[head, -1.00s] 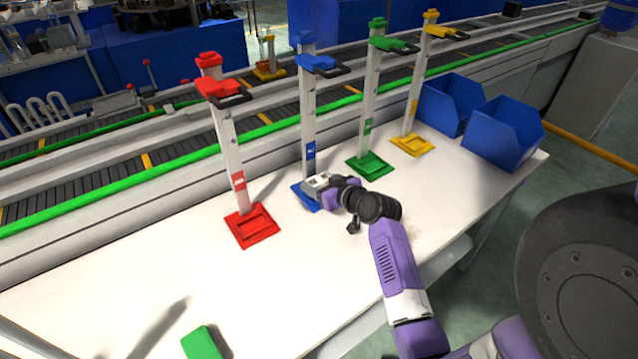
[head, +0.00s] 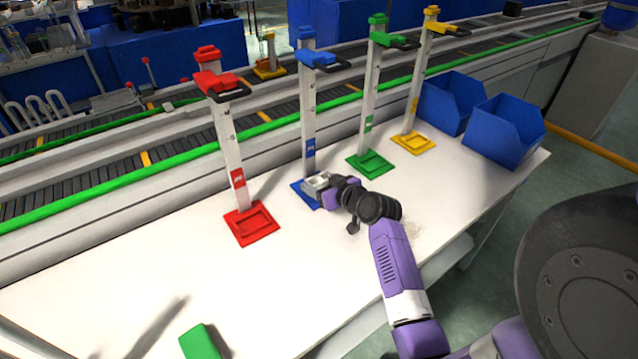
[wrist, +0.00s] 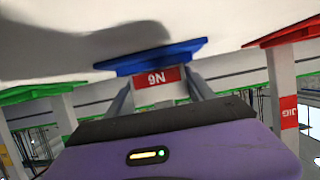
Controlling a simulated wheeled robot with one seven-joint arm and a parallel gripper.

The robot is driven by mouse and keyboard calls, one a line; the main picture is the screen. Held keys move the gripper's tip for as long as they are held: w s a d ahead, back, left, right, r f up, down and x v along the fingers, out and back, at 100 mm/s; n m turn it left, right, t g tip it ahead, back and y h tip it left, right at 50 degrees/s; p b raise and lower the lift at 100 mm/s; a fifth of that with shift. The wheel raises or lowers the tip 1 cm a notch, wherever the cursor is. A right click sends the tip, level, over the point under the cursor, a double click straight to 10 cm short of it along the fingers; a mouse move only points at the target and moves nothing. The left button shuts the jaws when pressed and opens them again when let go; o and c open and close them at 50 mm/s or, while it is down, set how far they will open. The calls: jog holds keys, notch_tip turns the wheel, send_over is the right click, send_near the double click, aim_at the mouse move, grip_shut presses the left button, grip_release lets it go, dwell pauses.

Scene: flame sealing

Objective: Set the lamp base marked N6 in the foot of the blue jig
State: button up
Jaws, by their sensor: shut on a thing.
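My gripper (head: 320,184) is low at the foot of the blue jig (head: 309,110). The wrist view is upside down. In it, my gripper's two fingers (wrist: 159,88) are shut on the lamp base (wrist: 157,75), whose red label reads N6. The jig's blue foot (wrist: 150,58) shows right beyond the label. In the head view, the blue foot (head: 298,192) is partly hidden by my gripper, and the lamp base is hard to make out. I cannot tell whether the base rests in the foot or is held just over it.
A red jig (head: 251,224) stands to the left; a green jig (head: 371,164) and a yellow jig (head: 413,144) stand to the right. Two blue bins (head: 503,134) are at the right end of the white table. A green block (head: 200,342) lies at the front. The front middle is clear.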

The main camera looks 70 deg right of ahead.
jog(key=shift+s+a+f, duration=0.15)
jog(key=shift+f, duration=0.55)
jog(key=shift+r+p, duration=0.35)
jog(key=shift+r, duration=0.25)
jog(key=shift+r+p, duration=0.35)
jog(key=shift+r, duration=0.35)
jog(key=shift+r, duration=0.1)
dwell(0.4)
jog(key=shift+f+b, duration=0.75)
jog(key=shift+f, duration=0.05)
